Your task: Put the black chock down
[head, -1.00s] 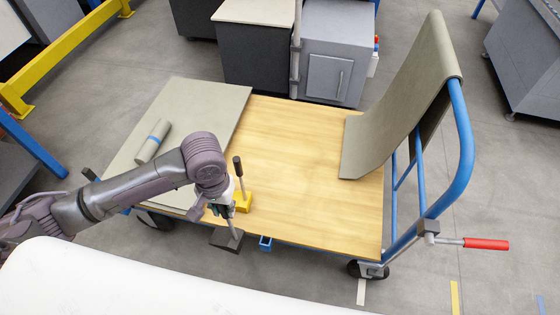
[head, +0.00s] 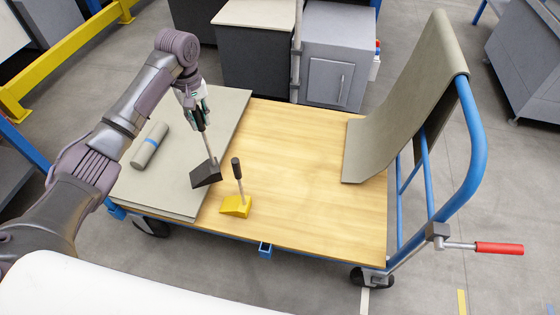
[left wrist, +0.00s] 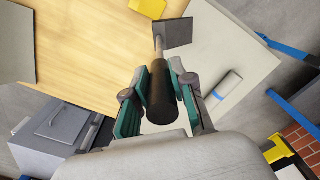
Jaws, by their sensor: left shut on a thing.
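The black chock (head: 206,173) is a dark wedge on an upright stick handle. My left gripper (head: 200,110) is shut on the handle's top and holds it over the right edge of the grey mat on the cart. I cannot tell whether the wedge touches the mat. In the left wrist view the black handle grip (left wrist: 160,95) lies between the fingers, with the wedge (left wrist: 174,35) beyond it. A yellow chock (head: 236,206) with a similar handle stands on the wooden deck, just right of and nearer than the black one. My right gripper is not in view.
The cart's wooden deck (head: 300,180) is mostly bare in the middle. A flat grey mat (head: 165,188) covers its left part, with a rolled grey mat (head: 150,145) on it. Another mat (head: 400,120) drapes over the blue handle frame (head: 475,160) at right. Cabinets (head: 335,75) stand behind.

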